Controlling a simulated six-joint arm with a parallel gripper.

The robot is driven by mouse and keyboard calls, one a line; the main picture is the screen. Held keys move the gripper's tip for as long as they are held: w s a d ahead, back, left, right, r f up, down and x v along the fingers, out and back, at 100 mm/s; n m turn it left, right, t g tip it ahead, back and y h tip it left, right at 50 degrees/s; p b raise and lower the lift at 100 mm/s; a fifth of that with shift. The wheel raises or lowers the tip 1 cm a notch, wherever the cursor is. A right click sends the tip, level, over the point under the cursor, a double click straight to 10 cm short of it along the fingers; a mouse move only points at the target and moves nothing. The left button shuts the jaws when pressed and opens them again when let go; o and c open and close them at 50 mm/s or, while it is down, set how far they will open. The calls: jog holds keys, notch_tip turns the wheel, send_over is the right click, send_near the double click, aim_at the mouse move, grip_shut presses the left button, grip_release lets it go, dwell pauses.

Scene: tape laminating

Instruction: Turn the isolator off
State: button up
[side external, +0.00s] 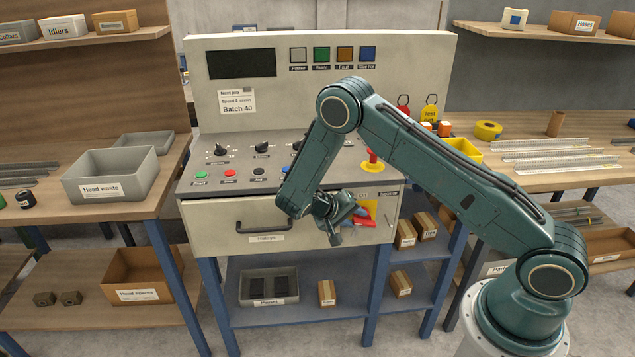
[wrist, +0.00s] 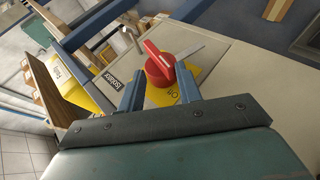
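The isolator is a red rotary knob (wrist: 160,69) on a yellow plate (wrist: 158,97), on the cabinet's front panel. In the wrist view its raised bar runs from upper left to lower right. A label reading "Isolator" (wrist: 111,78) is left of it, and "Off" is printed on the plate by my right finger. My gripper (wrist: 160,88) is open, with one finger on each side of the knob's near edge; I cannot tell whether they touch it. In the side view, my gripper (side external: 354,218) is at the yellow plate (side external: 370,206) and partly hides the knob.
The control desk above the isolator has several knobs, buttons and a red emergency stop (side external: 373,160) on yellow. A closed drawer (side external: 232,225) with a dark handle is to the left. A shelf with small cardboard boxes (side external: 405,235) lies below right. A grey strip (wrist: 187,52) extends beside the knob.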

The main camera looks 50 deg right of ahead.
aim_at(364, 219)
jog(key=shift+s+d+r+m+t+y, duration=0.25)
jog(key=shift+s+d+r+t+y, duration=0.1)
jog(key=shift+t+y, duration=0.4)
jog(key=shift+s+d+r+m+t+y, duration=0.3)
jog(key=shift+t+y, duration=0.25)
jog(key=shift+y, duration=0.3)
jog(key=shift+s+d+r+m+t+y, duration=0.1)
jog(key=shift+s+d+m+t+y, duration=0.2)
jog(key=shift+t+y, duration=0.55)
jog(key=shift+s+d+r+m+t+y, duration=0.15)
jog(key=shift+s+d+t+y, duration=0.25)
jog(key=shift+t+y, duration=0.45)
jog(key=s+a+r+n, duration=0.1)
jog(key=s+a+r, duration=0.2)
jog(key=r, duration=0.4)
jog(key=s+a+r+n+y, duration=0.1)
jog(key=a+r, duration=0.3)
jog(key=r, duration=0.4)
jog(key=s+a+r+n+t, duration=0.1)
jog(key=s+a+r, duration=0.3)
jog(key=r, duration=0.4)
jog(key=shift+s+r, duration=0.15)
jog(key=shift+s, duration=0.2)
jog(key=shift+n, duration=0.3)
